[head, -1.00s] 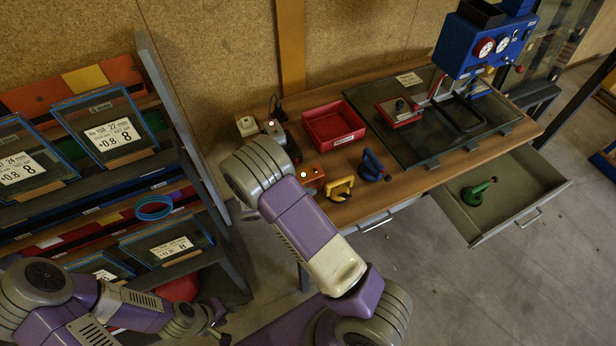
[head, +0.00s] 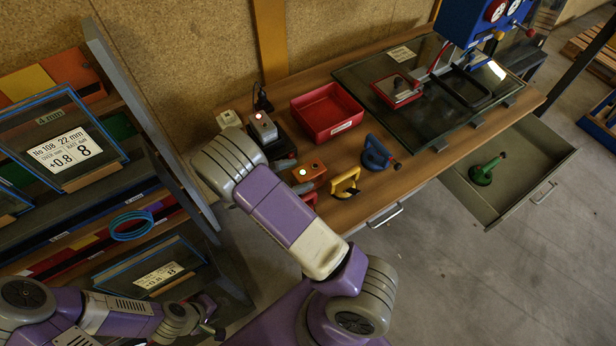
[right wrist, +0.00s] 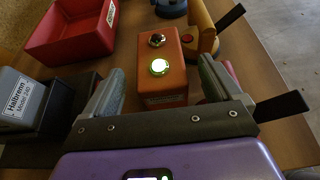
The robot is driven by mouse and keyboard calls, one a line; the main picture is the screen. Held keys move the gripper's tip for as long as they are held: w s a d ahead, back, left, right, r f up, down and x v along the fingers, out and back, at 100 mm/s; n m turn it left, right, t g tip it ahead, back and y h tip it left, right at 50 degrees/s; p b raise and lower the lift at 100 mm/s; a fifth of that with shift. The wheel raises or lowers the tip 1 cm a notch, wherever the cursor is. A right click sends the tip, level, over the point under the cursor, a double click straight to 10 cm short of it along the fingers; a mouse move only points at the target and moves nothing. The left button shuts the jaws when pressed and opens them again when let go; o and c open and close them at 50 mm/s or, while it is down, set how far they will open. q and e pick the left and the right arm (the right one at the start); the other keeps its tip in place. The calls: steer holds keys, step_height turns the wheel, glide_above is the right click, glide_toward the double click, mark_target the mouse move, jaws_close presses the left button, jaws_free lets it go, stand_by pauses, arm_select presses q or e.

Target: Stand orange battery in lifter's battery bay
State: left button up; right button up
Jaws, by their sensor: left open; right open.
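An orange box-shaped block (head: 309,172), the likely battery, rests on the bench with a lit round light and a dark round fitting on it. In the right wrist view the orange block (right wrist: 164,68) lies ahead of my open right gripper (right wrist: 160,88), between the lines of its fingers; I cannot tell whether they flank it. My left gripper (head: 212,328) is open, low by the rack, apart from the bench.
A grey box (head: 263,128) with a red light and a red tray (head: 326,112) stand near the block. Yellow (head: 345,183) and blue (head: 378,153) handled tools sit to its right. An open drawer (head: 520,175) juts out. A glass rack (head: 60,150) stands left.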

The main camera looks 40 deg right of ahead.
steer(key=x, duration=0.5)
steer(key=shift+b, duration=0.3)
steer(key=shift+r, duration=0.1)
steer(key=c, duration=1.6)
